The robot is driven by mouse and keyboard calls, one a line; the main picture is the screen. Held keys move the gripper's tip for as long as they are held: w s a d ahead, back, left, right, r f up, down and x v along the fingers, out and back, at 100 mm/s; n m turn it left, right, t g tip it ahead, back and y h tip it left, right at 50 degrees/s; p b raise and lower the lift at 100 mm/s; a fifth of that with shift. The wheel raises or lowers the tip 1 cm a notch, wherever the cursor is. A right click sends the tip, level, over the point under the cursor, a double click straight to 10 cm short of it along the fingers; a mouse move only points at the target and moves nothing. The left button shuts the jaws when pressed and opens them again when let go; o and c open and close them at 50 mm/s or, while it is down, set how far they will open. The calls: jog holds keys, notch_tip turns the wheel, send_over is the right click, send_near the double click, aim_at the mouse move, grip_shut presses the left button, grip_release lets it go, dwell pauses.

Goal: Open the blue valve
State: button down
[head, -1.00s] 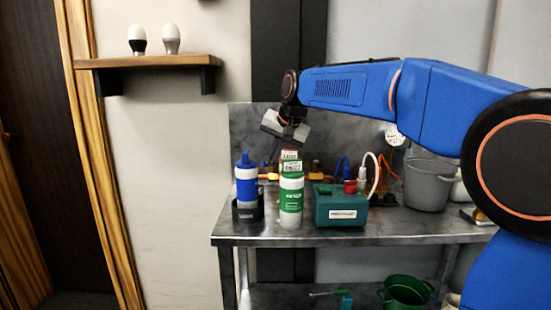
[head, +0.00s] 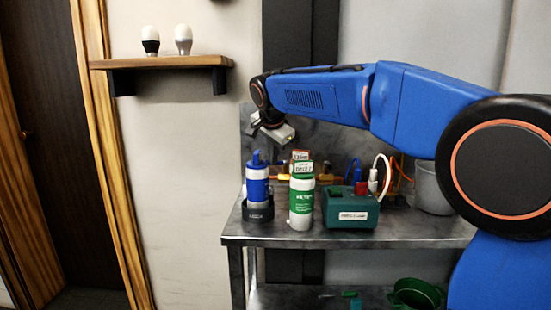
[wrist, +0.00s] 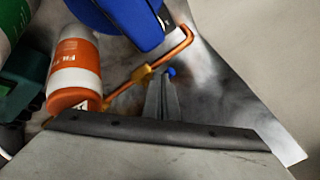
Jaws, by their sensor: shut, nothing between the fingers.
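My gripper (wrist: 166,84) is shut and empty, its thin fingers pointing away from the wrist. In the wrist view a small blue knob (wrist: 170,72), seemingly the blue valve, shows just beyond the fingertips; I cannot tell whether they touch. A copper pipe (wrist: 184,42) with a brass fitting (wrist: 140,74) runs beside it. In the head view my gripper (head: 273,131) is above the back left of the metal bench (head: 400,228). The valve is not clear there, behind the bottles.
A blue-and-white bottle (head: 257,188) in a dark holder, a green-and-white bottle (head: 301,205) and a green box (head: 348,208) stand along the bench front. An orange-labelled bottle (wrist: 75,65) is close to the pipe. A grey bucket (head: 430,188) stands at right.

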jog(key=m, duration=0.1)
jog(key=w+a+m+h, duration=0.1)
jog(key=w+m+h, duration=0.1)
jog(key=m, duration=0.1)
jog(key=shift+w+a+g, duration=0.2)
jog(key=shift+a+g, duration=0.1)
jog(key=shift+w+a, duration=0.1)
dwell(0.5)
